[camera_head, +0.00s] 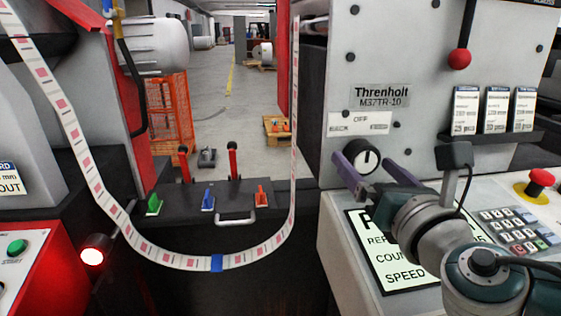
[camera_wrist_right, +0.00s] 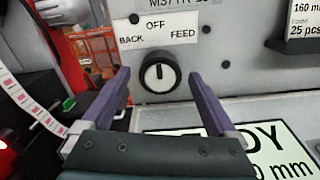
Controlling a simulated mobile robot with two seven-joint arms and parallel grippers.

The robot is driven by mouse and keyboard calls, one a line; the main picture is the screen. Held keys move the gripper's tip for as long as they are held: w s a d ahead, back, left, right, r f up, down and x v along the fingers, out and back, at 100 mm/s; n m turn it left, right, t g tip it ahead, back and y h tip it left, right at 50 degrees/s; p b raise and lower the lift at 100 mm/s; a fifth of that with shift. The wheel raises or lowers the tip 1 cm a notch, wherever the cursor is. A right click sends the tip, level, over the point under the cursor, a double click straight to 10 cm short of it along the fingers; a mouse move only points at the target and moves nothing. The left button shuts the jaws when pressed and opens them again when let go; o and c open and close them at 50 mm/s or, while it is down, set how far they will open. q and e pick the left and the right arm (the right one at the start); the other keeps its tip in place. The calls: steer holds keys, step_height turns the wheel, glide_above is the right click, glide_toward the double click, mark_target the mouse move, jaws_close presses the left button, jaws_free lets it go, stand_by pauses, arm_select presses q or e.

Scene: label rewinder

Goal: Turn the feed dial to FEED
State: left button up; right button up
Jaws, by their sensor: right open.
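My right gripper (camera_head: 365,166) is open in front of the dial. In the right wrist view its purple fingers (camera_wrist_right: 160,75) are spread to the left and right of the dial, with clear gaps on both sides. My left gripper is not in view.
A lit display (camera_head: 392,268) lies on the sloping console below my right gripper. A keypad (camera_head: 515,229) and a red push button (camera_head: 540,181) are to its right. A red-knobbed lever (camera_head: 460,59) is above. A label web (camera_head: 105,200) hangs in a loop at the left.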

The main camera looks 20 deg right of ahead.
steer(key=shift+w, duration=0.2)
steer(key=shift+c, duration=0.3)
steer(key=c, duration=1.3)
steer(key=shift+f+m, duration=0.1)
steer(key=shift+m, duration=0.2)
steer(key=m+b, duration=0.2)
steer(key=shift+f+m, duration=0.1)
steer(key=shift+m, duration=0.3)
steer(key=m+b, duration=0.1)
steer(key=m, duration=0.2)
steer(key=shift+m+b, duration=0.45)
steer(key=shift+m, duration=0.25)
